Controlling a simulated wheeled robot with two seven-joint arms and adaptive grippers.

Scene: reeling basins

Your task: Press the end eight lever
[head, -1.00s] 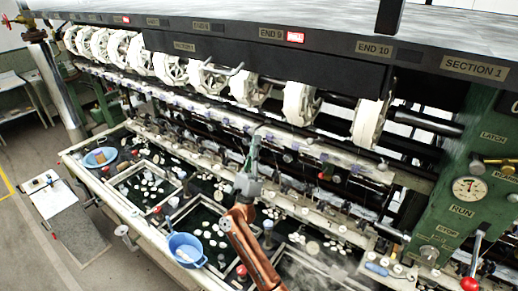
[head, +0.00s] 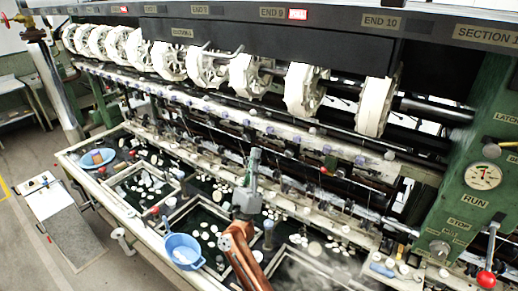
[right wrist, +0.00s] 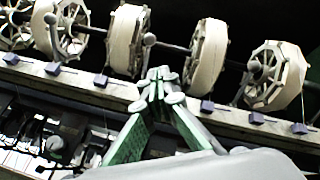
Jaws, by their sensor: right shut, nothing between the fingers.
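Pale ball-topped levers (right wrist: 150,40) stand along the white rail (right wrist: 95,88), between the white reels, in the right wrist view. I cannot tell which one belongs to end eight. In the head view a small, hard-to-read plate (head: 200,10) is left of the END 9 plate (head: 272,13). My right gripper (head: 254,152) points up in front of the machine, below the rail in the picture. Its green fingers (right wrist: 160,78) are shut together and empty, and overlap the rail in the right wrist view; contact with anything is not clear. My left gripper is out of view.
White reels (head: 305,90) line the machine under the dark overhead beam. Basins with white cocoons lie below, with a blue bowl (head: 183,251) on the front edge. A green control panel with a gauge (head: 483,176) and red-knobbed lever (head: 486,279) stands at right.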

